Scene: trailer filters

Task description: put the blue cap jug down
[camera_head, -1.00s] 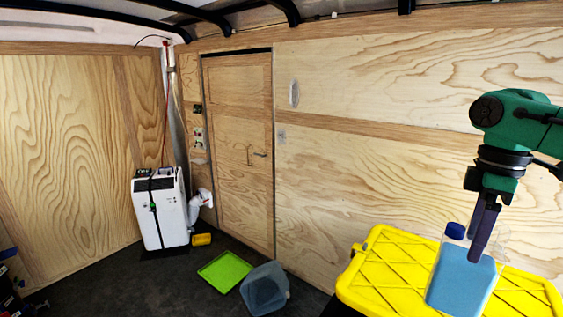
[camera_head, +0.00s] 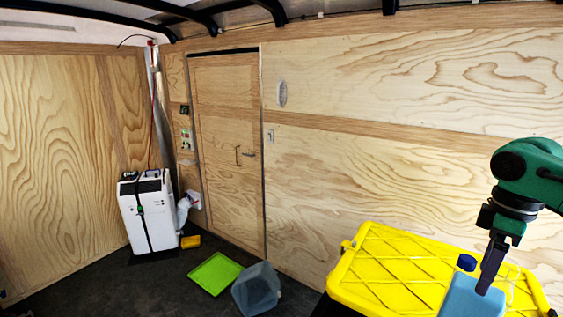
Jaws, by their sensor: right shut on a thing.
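The blue cap jug (camera_head: 472,299) has a light blue body and a dark blue cap (camera_head: 466,262). It is at the lower right, in front of the yellow lid (camera_head: 372,262), and its lower part is cut off by the picture's bottom edge. My right gripper (camera_head: 487,287) comes down from above and is shut on the jug at its top, beside the cap. I cannot tell whether the jug's base touches anything. My left gripper is not in view.
A wooden door (camera_head: 226,150) is shut in the back wall.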

